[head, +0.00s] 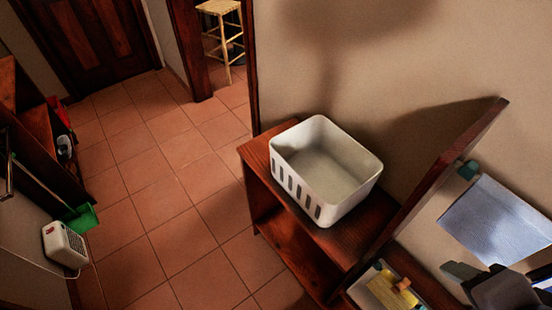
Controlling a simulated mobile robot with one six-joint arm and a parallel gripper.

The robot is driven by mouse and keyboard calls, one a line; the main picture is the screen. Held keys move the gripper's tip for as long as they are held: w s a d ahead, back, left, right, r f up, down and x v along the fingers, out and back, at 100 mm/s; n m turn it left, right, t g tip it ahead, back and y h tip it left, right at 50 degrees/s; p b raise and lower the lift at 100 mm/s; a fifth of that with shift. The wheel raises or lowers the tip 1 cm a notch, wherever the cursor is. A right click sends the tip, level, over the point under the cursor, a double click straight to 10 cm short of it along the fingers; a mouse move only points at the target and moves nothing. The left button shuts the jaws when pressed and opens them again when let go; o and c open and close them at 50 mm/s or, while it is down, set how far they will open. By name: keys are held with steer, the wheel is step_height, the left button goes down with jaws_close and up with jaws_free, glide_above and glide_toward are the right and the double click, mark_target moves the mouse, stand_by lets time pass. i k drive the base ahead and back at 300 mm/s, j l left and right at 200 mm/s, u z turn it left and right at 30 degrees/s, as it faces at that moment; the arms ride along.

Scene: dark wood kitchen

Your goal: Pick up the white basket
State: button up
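The white basket (326,170) stands upright on top of a low reddish wood cabinet (257,160) against the wall. It is rectangular with rounded corners, an open top and a row of dark slots on its near left side. It looks empty. What appears to be my gripper (490,285), grey and black, is at the lower right corner, cut off by the picture edge. It is well apart from the basket, to the lower right. Its fingers do not show clearly enough to tell open from shut.
A slanted wood panel (448,170) rises just right of the basket. The tiled floor (165,205) left of the cabinet is clear. A white heater-like box (64,245) stands far left.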

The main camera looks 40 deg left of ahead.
mark_target(326, 171)
steer(key=u, duration=1.35)
steer(key=i+j+z, duration=0.2)
steer(key=j+z, duration=0.2)
steer(key=i+j+z, duration=0.1)
steer(key=j+z, duration=1.15)
steer(key=j, duration=0.15)
